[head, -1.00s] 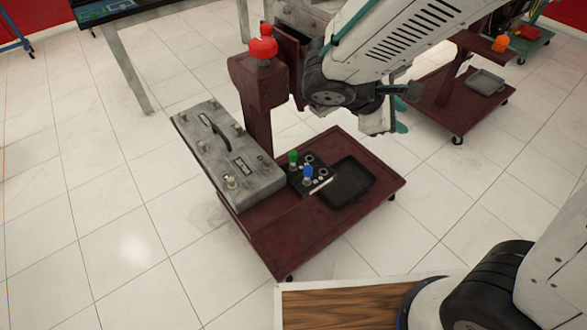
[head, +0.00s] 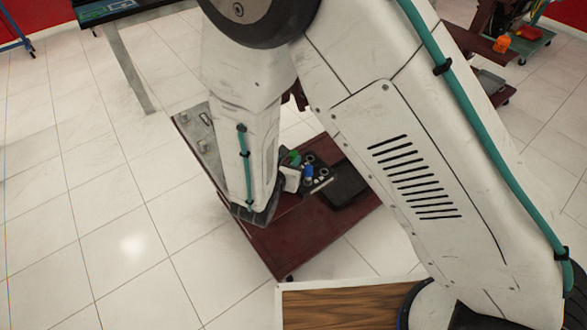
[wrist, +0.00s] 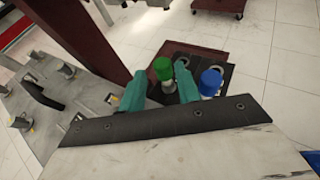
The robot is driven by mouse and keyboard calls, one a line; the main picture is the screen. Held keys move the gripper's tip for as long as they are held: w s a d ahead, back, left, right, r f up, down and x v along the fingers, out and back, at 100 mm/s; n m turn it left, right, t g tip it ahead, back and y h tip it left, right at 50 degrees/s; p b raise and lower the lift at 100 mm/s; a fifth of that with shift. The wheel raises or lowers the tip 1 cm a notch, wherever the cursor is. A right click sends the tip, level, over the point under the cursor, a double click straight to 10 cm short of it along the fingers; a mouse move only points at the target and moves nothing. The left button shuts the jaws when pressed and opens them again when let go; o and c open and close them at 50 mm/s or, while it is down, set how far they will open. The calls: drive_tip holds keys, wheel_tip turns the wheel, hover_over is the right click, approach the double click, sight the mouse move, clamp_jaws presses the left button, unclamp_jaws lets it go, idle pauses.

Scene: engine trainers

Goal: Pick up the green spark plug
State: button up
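The green spark plug (wrist: 163,69) stands upright in a black holder (wrist: 186,92) on the cart. In the wrist view it lies between the two teal fingers of my gripper (wrist: 161,82), which are apart, one on each side. I see no clear grip on it. The blue spark plug (wrist: 210,82) stands just right of the right finger. In the head view the green plug (head: 294,158) and blue plug (head: 308,172) show beside my arm, which hides most of my gripper.
The dark red cart (head: 285,245) carries a grey engine cover (wrist: 62,100) with several fittings, left of the holder. A black tray (head: 345,184) lies right of the holder. A dark red post (wrist: 98,38) rises behind the cover. White tiled floor surrounds the cart.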

sight(292, 157)
drive_tip(key=x, duration=0.4)
drive_tip(key=shift+w+d+f, duration=0.2)
drive_tip(key=shift+d+f, duration=0.05)
drive_tip(key=shift+f, duration=0.05)
clamp_jaws()
